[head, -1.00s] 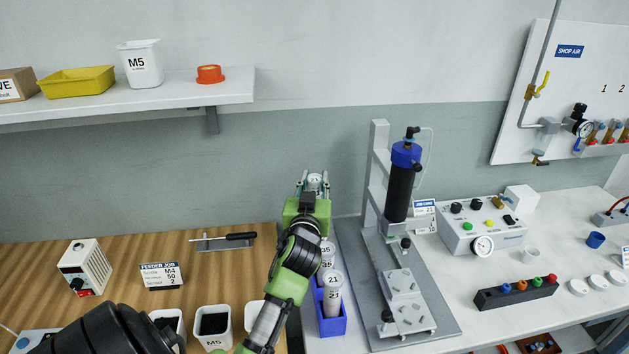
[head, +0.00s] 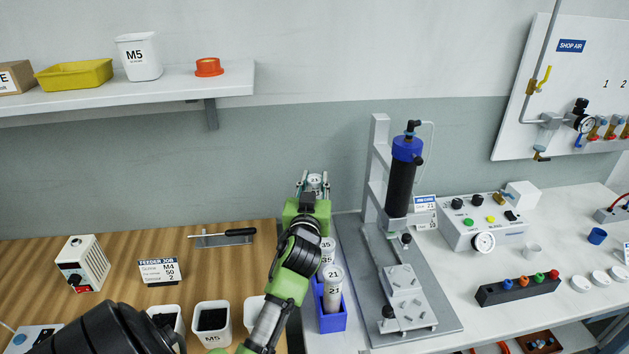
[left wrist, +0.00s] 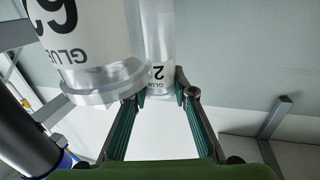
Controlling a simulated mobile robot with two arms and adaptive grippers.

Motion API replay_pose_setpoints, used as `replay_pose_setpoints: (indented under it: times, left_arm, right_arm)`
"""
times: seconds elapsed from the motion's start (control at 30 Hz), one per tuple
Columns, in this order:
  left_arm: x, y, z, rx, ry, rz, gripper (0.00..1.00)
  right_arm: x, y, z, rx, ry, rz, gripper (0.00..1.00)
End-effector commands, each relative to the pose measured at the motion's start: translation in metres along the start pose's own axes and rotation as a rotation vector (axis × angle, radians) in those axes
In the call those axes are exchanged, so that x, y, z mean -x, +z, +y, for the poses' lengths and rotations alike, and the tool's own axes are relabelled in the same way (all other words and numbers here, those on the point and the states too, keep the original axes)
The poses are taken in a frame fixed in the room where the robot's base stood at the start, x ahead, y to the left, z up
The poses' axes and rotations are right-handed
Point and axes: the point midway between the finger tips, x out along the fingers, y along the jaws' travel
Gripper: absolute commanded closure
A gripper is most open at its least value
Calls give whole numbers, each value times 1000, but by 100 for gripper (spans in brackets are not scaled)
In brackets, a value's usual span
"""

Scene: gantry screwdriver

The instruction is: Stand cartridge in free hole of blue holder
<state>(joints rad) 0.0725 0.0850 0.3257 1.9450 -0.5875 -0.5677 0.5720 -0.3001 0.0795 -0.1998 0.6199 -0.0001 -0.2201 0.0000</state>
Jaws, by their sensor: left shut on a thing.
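My left gripper (head: 314,185) reaches toward the wall behind the blue holder (head: 333,323). It is shut on a clear-and-white glue cartridge (head: 315,180), of which only the round end shows in the head view. In the left wrist view this cartridge (left wrist: 160,50) stands between the fingers (left wrist: 158,97), its label partly hidden. Another glue cartridge (left wrist: 88,45) is close to the camera there.
A grey press stand (head: 400,300) with a blue-topped black cylinder (head: 402,175) stands right of the holder. White bins (head: 211,322) and a screwdriver (head: 226,235) are on the wooden bench at left. A control box (head: 483,225) is farther right. A shelf (head: 150,93) hangs above.

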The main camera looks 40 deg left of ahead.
Motion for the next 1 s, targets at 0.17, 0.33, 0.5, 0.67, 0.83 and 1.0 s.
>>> replay_pose_setpoints:
  times: [0.17, 0.33, 0.5, 0.67, 0.83, 1.0]
  left_arm:
    - [0, 6, 0, 0, 0, 1, 100]
    - [0, 11, 0, 0, 0, 1, 100]
    - [0, 16, 0, 0, 0, 2, 100]
    - [0, 21, 0, 0, 0, 1, 100]
    - [0, 26, 0, 0, 0, 1, 100]
    - [0, 27, 0, -1, -1, -1, 56]
  right_arm:
    - [-6, 0, 0, 0, 0, 0, 0]
    - [-10, 1, 0, 0, 0, 0, 0]
    - [-14, 1, 0, 0, 0, 0, 0]
    - [-18, 1, 0, 0, 0, 0, 0]
    - [-22, 2, 0, 0, 0, 0, 0]
    - [-21, 2, 0, 0, 0, 0, 0]
